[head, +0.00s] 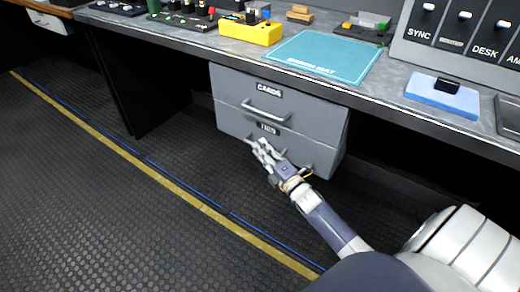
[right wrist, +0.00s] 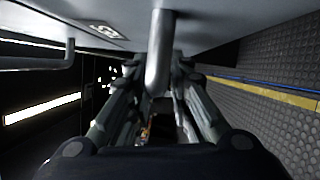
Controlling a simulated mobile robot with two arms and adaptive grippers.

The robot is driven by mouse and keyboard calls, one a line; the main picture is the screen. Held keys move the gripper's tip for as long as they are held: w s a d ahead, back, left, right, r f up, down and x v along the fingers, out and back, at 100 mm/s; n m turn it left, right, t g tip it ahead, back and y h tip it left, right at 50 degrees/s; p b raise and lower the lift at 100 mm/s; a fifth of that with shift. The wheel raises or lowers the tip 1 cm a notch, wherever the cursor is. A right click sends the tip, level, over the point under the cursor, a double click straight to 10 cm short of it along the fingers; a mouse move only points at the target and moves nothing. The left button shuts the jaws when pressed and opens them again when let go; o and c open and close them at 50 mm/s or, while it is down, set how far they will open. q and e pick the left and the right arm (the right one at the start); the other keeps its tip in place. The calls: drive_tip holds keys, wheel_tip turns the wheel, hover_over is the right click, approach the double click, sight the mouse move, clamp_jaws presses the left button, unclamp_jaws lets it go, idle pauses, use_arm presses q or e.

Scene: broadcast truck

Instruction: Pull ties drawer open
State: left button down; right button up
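The TIES drawer (head: 234,124) is the lower grey drawer of the unit under the desk. Its front looks about level with the CARDS drawer above it. My right gripper (head: 260,148) is at the TIES drawer's front, in front of its handle, which it mostly hides in the head view. In the right wrist view, the handle (right wrist: 160,50) runs between the two fingers of my right gripper (right wrist: 160,68). The fingers look apart, one on each side of the bar; firm contact does not show. My left gripper is in neither view.
The CARDS drawer (head: 240,92) with its bar handle is directly above. The desk top (head: 385,88) overhangs the unit and bears a teal mat (head: 325,56), a yellow box (head: 250,31) and a blue block (head: 442,95). The ridged floor (head: 130,215) in front is clear.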

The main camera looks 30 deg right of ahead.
drive_tip(key=shift+w, duration=0.75)
clamp_jaws()
